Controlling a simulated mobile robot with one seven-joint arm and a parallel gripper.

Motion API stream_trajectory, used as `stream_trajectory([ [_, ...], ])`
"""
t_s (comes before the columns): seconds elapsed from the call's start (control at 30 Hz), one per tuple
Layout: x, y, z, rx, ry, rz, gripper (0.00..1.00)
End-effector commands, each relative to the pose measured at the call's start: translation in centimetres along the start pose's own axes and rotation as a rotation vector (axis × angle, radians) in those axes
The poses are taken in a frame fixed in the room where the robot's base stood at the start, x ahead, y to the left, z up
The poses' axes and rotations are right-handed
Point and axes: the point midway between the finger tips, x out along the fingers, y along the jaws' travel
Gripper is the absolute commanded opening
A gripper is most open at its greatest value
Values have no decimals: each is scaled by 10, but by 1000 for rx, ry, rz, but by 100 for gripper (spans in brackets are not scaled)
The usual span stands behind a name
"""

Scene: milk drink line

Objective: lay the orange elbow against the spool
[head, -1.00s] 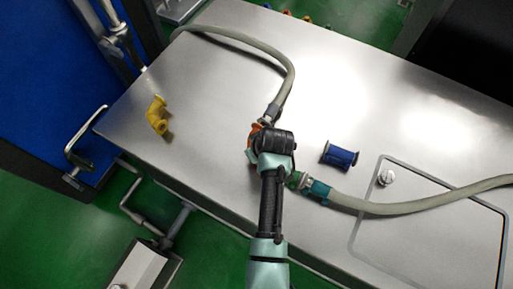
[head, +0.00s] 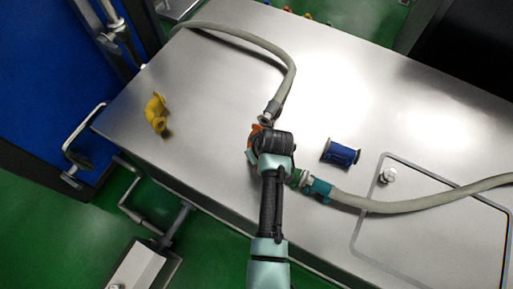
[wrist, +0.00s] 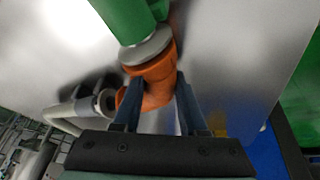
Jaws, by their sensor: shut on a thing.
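The orange elbow (wrist: 155,78) is between the two fingers of my gripper (wrist: 158,88) in the wrist view, and the gripper is shut on it. In the head view only small orange parts of the elbow (head: 251,156) show beside my dark gripper (head: 273,143). A green cylinder with a grey end ring (wrist: 128,18) is at the elbow's upper end in the wrist view, and the two look touching or nearly so. A green piece (head: 295,178) shows right of my gripper in the head view. A blue spool-shaped piece (head: 340,153) lies apart to the right.
A grey hose (head: 285,85) curves from the back left, its end fitting close to my gripper. Another hose (head: 390,206) with a teal fitting (head: 320,189) comes from the right. A yellow elbow (head: 156,113) lies at the left on the steel table (head: 215,100). The table's back middle is clear.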

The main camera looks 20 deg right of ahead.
Motion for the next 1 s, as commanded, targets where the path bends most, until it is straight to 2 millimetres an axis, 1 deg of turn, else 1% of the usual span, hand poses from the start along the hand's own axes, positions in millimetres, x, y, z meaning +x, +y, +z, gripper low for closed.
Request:
stream_trajectory([
  [0.17, 4, 0, 1, 0, 1, 0, 0],
  [0.2, 3, 0, 1, 0, 1, 0, 47],
  [0.37, 3, 0, 1, 0, 1, 0, 76],
  [0.63, 3, 0, 2, 0, -1, -1, 77],
  [0.77, -2, 0, 2, -1, 0, 1, 77],
  [0.87, -13, 1, 1, -1, 0, 3, 77],
  [1.0, -39, 1, 1, -1, 2, 3, 77],
])
